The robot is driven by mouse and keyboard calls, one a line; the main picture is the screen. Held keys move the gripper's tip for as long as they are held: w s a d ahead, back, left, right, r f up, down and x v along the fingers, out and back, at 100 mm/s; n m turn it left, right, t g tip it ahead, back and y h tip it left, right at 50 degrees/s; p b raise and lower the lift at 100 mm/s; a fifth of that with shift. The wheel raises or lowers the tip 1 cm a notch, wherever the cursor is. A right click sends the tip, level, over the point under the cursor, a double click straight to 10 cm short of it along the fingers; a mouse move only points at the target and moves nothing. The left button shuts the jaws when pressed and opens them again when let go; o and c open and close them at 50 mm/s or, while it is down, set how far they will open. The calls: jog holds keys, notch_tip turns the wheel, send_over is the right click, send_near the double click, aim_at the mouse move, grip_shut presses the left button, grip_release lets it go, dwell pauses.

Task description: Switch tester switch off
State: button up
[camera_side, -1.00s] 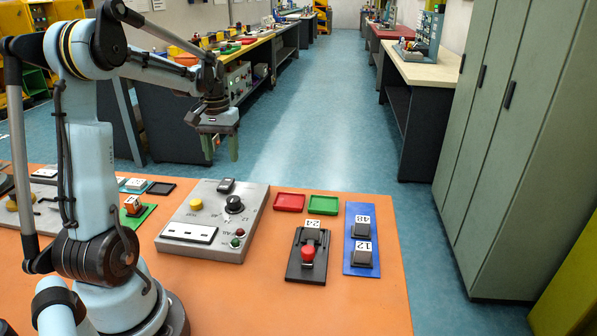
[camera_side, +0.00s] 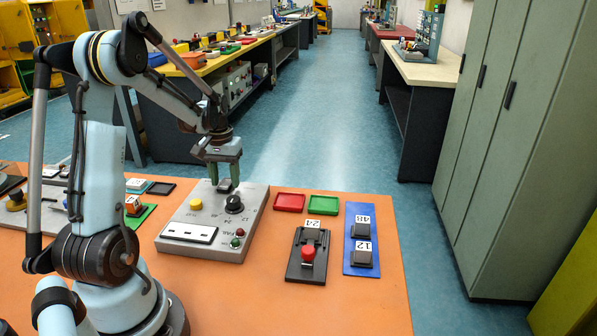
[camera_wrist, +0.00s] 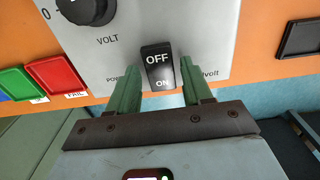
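The tester (camera_side: 228,212) is a grey box on the orange table, with its black rocker switch (camera_side: 224,186) near the top edge. In the wrist view the switch (camera_wrist: 158,70) carries the words OFF and ON. My gripper (camera_side: 225,178) is above that edge, pointing down. Its two green fingers (camera_wrist: 160,80) are apart, one on each side of the switch in the wrist view, with nothing between them in grip. I cannot tell whether a finger touches the panel. Which way the rocker is tipped is unclear.
The tester has a black dial (camera_side: 234,204), a yellow button (camera_side: 196,204) and red and green lamps. Red (camera_side: 289,203) and green trays (camera_side: 323,205) lie to its right. A black holder with a red knob (camera_side: 307,254) and a blue plate (camera_side: 361,262) are further right.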

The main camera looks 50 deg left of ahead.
jog(key=c, duration=0.8)
jog(key=shift+s+d+t+y, duration=0.2)
jog(key=shift+d+t+y, duration=0.05)
jog(key=shift+t+y, duration=0.65)
jog(key=o, duration=1.1)
jog(key=shift+c, duration=0.2)
jog(key=v, duration=1.2)
jog(key=w+d+f+m+t+h, duration=0.1)
jog(key=d+m+t, duration=0.4)
jog(key=d, duration=2.1)
jog(key=f+m, duration=0.1)
jog(key=m, duration=0.3)
jog(key=shift+w+d+h, duration=0.25)
jog(key=shift+d+h, duration=0.1)
jog(key=shift+h, duration=0.05)
